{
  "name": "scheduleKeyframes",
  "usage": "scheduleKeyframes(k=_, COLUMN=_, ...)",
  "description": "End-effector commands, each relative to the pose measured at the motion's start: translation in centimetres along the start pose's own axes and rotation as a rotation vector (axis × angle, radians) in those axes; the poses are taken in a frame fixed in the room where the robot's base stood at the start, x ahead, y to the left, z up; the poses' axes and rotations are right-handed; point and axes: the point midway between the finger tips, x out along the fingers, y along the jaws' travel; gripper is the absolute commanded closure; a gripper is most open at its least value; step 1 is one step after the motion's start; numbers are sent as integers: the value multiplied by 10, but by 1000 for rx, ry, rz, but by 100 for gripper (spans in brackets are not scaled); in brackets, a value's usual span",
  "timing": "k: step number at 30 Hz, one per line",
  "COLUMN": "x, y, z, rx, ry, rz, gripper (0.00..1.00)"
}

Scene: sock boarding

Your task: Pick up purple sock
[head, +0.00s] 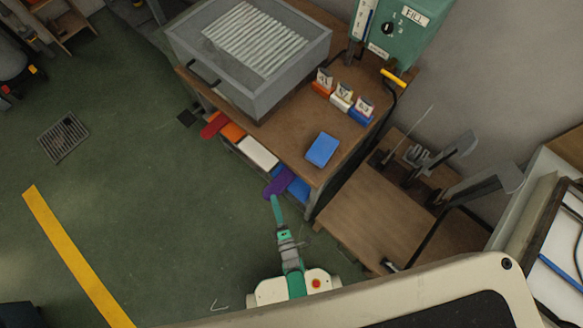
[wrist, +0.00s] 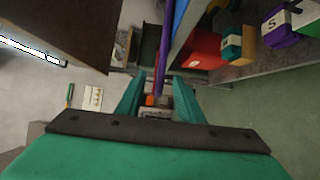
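The purple sock (head: 278,182) is a flat purple shape at the front edge of the wooden bench's lower level. My gripper (head: 275,200) reaches up to its near end from below. In the wrist view the purple sock (wrist: 164,45) shows edge-on as a thin strip running down between the teal fingers of my gripper (wrist: 159,85). The fingers stand apart, with a gap visible on both sides of the strip. I see no clear contact with it.
A row of red (head: 213,125), orange (head: 232,132), white (head: 258,152) and blue (head: 297,188) pieces lies along the bench front. A grey ribbed box (head: 250,45) and a blue block (head: 322,149) stand on the bench top. Green floor at left is mostly clear.

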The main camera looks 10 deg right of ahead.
Motion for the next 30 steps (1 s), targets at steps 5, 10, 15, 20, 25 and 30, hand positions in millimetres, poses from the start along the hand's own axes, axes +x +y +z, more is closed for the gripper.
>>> scheduleKeyframes(k=5, x=13, y=0, z=0, rx=0, ry=1, rz=1, gripper=66)
scheduleKeyframes(k=10, x=29, y=-1, z=0, rx=1, ry=2, rz=1, gripper=66)
scheduleKeyframes(k=15, x=54, y=-1, z=1, rx=2, ry=1, rz=0, gripper=66)
scheduleKeyframes(k=20, x=63, y=-2, z=1, rx=2, ry=0, rz=0, gripper=66)
scheduleKeyframes(k=25, x=62, y=-2, z=1, rx=2, ry=0, rz=0, gripper=68)
scheduleKeyframes(k=30, x=62, y=-2, z=1, rx=2, ry=1, rz=0, gripper=100)
